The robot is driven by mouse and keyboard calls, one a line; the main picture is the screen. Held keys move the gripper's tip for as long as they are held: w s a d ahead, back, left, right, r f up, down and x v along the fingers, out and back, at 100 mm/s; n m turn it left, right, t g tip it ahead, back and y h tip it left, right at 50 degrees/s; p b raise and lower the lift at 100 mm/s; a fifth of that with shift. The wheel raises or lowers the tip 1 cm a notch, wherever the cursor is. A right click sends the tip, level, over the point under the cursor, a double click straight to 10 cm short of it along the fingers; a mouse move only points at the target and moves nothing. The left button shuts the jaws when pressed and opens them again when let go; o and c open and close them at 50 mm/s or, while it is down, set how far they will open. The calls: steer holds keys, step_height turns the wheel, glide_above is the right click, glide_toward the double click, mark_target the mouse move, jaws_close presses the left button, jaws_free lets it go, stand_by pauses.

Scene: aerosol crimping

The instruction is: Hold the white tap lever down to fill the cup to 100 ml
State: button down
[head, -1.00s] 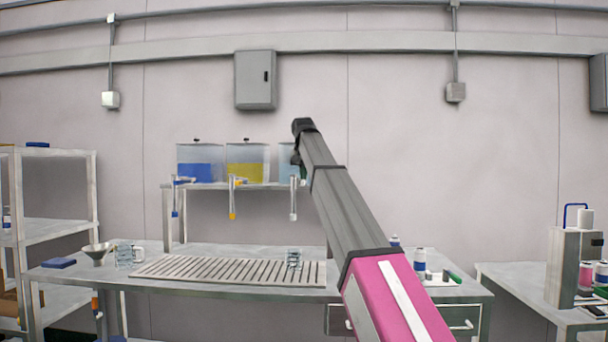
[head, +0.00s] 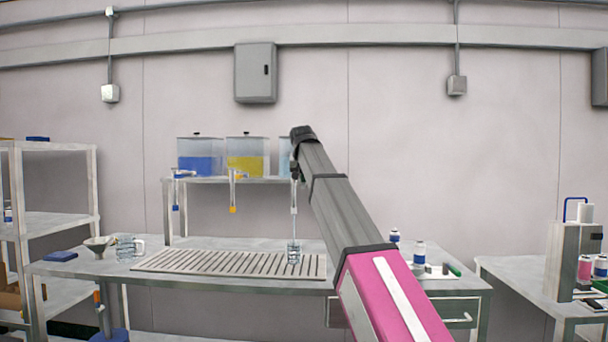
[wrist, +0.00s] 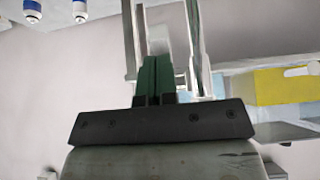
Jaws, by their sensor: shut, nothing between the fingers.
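The clear cup (head: 294,252) stands on the slatted drip tray (head: 180,262), below the white-tipped tap (head: 294,208). A thin pale stream seems to run from the tap into the cup. The cup's level and marks are too small to read. My gripper (head: 298,172) is at that tap, mostly hidden behind my arm in the head view. In the wrist view its green fingers (wrist: 156,75) are shut together with nothing between them. A white part (wrist: 160,40), apparently the tap lever, lies just beyond the fingertips; contact cannot be told.
The blue tank (head: 201,162) and yellow tank (head: 246,162) stand on the shelf to the left, with their own taps; the third, pale tank (head: 285,158) is partly behind my arm. A glass mug (head: 127,248) and funnel (head: 98,243) are left of the tray. Bottles (head: 419,252) stand right.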

steer(key=shift+f+t, duration=0.5)
steer(key=shift+f, duration=0.8)
stand_by(1.3)
steer(key=shift+r, duration=0.3)
steer(key=v, duration=1.3)
steer(key=shift+s, duration=0.2)
steer(key=shift+r, duration=0.1)
